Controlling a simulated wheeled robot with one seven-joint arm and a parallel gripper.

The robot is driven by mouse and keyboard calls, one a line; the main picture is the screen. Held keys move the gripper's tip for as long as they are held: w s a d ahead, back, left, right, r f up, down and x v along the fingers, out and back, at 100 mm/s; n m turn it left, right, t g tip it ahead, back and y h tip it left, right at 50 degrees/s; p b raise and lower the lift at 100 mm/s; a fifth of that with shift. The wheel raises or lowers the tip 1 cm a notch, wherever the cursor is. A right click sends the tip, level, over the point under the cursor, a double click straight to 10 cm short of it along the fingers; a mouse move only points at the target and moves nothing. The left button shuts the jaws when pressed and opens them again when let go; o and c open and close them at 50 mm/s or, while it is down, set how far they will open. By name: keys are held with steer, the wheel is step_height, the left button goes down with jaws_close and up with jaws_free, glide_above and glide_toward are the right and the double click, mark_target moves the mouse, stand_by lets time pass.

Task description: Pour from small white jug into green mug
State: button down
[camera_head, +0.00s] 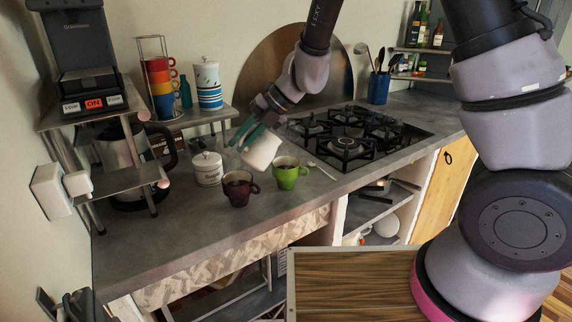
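The small white jug (262,150) is held tilted above the counter, just behind and to the left of the green mug. My gripper (246,136), with teal fingers, comes down from the upper right and appears shut on the jug's left, far side. The exact grip is partly hidden. The green mug (287,177) stands upright on the counter, with dark contents showing inside its rim. No stream between jug and mug can be made out.
A dark red mug (237,190) stands just left of the green mug. A white lidded canister (207,169) is behind it. A spoon (322,170) lies to the right, before the black gas hob (347,143). The counter's front left (165,235) is clear.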

steer(key=shift+w+d+r+g+y, duration=0.2)
steer(key=shift+r+y, duration=0.15)
steer(key=shift+r, duration=0.2)
steer(key=shift+w+d+r+g+y, duration=0.1)
steer(key=shift+r+g+y, duration=0.1)
steer(key=shift+r+y, duration=0.25)
stand_by(3.2)
steer(key=shift+d+r+m, duration=0.1)
steer(key=shift+m, duration=0.2)
stand_by(1.2)
steer(key=shift+s+a+f+n+t+h, duration=0.25)
steer(key=shift+a+f+t+h, duration=0.1)
steer(key=shift+f+h, duration=0.25)
steer(key=shift+s+a+f+n+t+h, duration=0.15)
steer(key=shift+s+a+f+t+h, duration=0.15)
steer(key=shift+f+h, duration=0.25)
steer(key=shift+s+a+f+n+t+h, duration=0.2)
steer(key=shift+s+a+f+t+h, duration=0.2)
steer(key=shift+a+f+t+h, duration=0.3)
steer(key=shift+s+a+f+n+t+h, duration=0.2)
steer(key=shift+s+a+f+t+h, duration=0.25)
steer(key=shift+f+h, duration=0.4)
steer(key=shift+s+a+f+n+t+h, duration=0.2)
steer(key=shift+s+a+f+t+h, duration=0.3)
steer(key=shift+h, duration=0.4)
steer(key=shift+a+f+t+h, duration=0.2)
steer(key=shift+f+t+h, duration=0.15)
steer(key=shift+t+h, duration=0.2)
steer(key=shift+h, duration=0.25)
